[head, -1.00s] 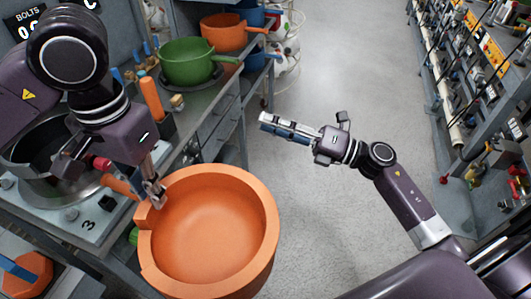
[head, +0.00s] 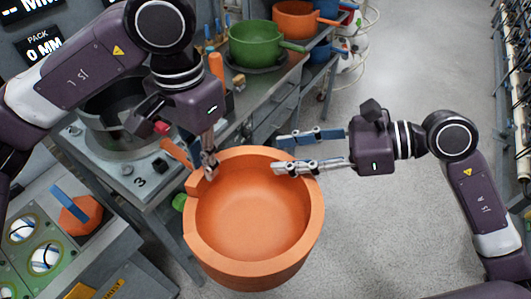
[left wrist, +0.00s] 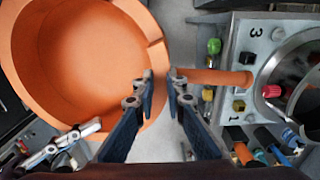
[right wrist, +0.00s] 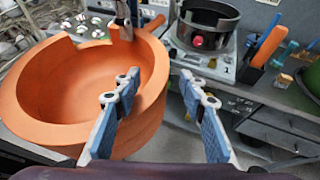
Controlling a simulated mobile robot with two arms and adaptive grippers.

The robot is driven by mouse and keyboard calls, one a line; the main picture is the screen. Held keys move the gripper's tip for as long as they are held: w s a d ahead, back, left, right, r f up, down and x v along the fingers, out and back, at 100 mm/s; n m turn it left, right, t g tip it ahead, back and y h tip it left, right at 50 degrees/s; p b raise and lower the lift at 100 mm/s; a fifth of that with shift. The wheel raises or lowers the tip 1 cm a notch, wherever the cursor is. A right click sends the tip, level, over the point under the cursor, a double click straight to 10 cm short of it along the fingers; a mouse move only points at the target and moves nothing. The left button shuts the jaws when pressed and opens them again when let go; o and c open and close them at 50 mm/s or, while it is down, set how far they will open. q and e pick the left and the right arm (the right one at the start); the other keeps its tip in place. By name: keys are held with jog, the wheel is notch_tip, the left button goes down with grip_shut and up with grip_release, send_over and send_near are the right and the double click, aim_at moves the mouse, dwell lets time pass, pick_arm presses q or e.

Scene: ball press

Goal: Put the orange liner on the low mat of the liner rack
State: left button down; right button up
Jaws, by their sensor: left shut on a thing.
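The orange liner (head: 255,270) is a large round bowl with a notched thick rim, in front of the bench in the head view. My left gripper (head: 210,165) is shut on its rim near the notch; the left wrist view shows the fingers (left wrist: 160,88) at the wall of the liner (left wrist: 85,60). My right gripper (head: 298,152) is open at the far right rim, one finger over the bowl and one outside; in the right wrist view its fingers (right wrist: 166,92) stand apart beside the liner (right wrist: 140,125).
A bench (head: 165,190) with a dark round pot (right wrist: 207,22) and knobs stands left of the liner. Green (head: 262,42) and orange (head: 295,18) pans stand farther back. An orange lid with a blue handle (head: 80,213) lies lower left. Grey floor (head: 385,235) is clear at right.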

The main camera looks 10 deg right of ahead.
aim_at(255, 157)
jog(key=x, duration=0.6)
jog(key=shift+a, duration=0.1)
grip_shut()
pick_arm(q)
jog(key=c, duration=1.9)
grip_release()
pick_arm(e)
jog(key=shift+r, duration=0.1)
pick_arm(q)
jog(key=shift+r, duration=0.15)
